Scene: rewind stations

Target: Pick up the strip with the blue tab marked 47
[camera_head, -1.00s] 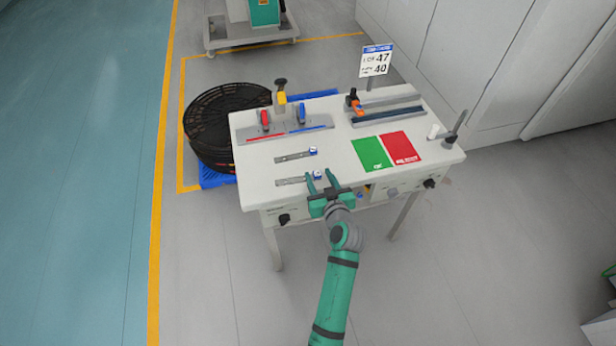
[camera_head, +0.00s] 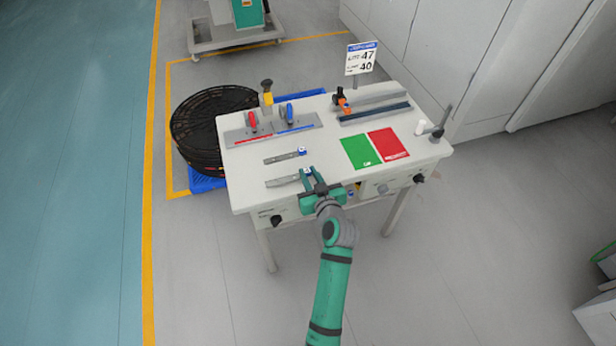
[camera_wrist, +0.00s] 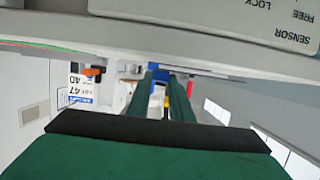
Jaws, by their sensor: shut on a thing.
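Two grey strips with small blue-and-white tabs lie on the white worktable: a far strip (camera_head: 284,158) and a near strip (camera_head: 283,182). The tab numbers are too small to read. My green gripper (camera_head: 311,172) is at the table's front, with its fingers at the tab end of the near strip. It is shut on that tab, and the strip extends left from it. In the wrist view a blue piece (camera_wrist: 158,73) shows between the fingertips (camera_wrist: 160,86). I cannot tell whether the strip is lifted off the table.
A sign (camera_head: 361,58) reads 47 and 40. A clamp fixture with red and blue handles (camera_head: 270,130) stands behind the strips. A green pad (camera_head: 361,152) and a red pad (camera_head: 388,144) lie to the right. A black round basket (camera_head: 205,130) is beyond the table's left side.

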